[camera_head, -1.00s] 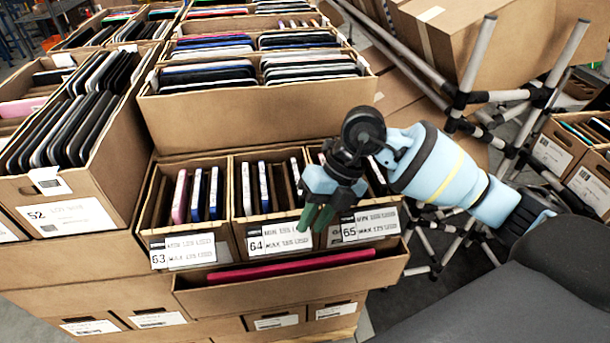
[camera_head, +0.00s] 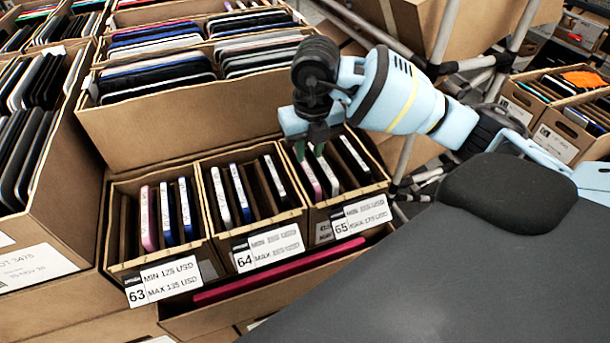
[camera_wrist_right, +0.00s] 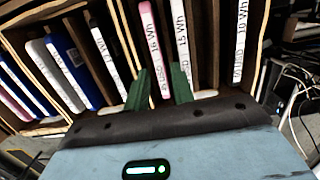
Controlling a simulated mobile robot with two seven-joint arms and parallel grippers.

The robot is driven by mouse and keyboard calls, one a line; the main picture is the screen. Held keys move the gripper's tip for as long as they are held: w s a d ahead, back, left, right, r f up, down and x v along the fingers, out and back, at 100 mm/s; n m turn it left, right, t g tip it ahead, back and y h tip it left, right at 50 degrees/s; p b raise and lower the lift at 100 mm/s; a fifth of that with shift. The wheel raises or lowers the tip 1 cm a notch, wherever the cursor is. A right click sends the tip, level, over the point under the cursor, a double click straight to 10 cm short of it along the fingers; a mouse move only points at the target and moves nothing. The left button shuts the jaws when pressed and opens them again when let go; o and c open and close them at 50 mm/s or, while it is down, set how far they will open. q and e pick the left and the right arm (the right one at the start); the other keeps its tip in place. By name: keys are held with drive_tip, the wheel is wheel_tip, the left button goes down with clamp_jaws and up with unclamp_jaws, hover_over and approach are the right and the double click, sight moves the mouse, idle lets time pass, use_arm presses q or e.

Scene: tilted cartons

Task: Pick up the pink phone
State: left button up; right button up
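In the head view a pink phone (camera_head: 309,178) stands upright in carton 65 (camera_head: 322,213), beside a white phone (camera_head: 327,176). My right gripper (camera_head: 309,151) is just above this carton, its green fingers pointing down at the phones' top edges. In the right wrist view the pink phone (camera_wrist_right: 153,45) lies between the two spread green fingers of my right gripper (camera_wrist_right: 160,80); I cannot tell whether they touch it. Another pink phone (camera_head: 148,219) stands in carton 63 (camera_head: 118,265), also at the left of the wrist view (camera_wrist_right: 15,105). My left gripper is not in view.
Carton 64 (camera_head: 228,243) with several phones stands between cartons 63 and 65. A bigger carton of tablets (camera_head: 150,125) rises behind them. A long red-pink item (camera_head: 270,277) lies in the shallow carton in front. Metal tubing (camera_head: 445,30) stands to the right.

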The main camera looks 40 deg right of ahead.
sight(306, 166)
drive_tip(key=shift+w+f, duration=0.2)
drive_tip(key=shift+f, duration=1.05)
drive_tip(key=shift+w+f, duration=0.15)
drive_tip(key=shift+f, duration=1.1)
clamp_jaws()
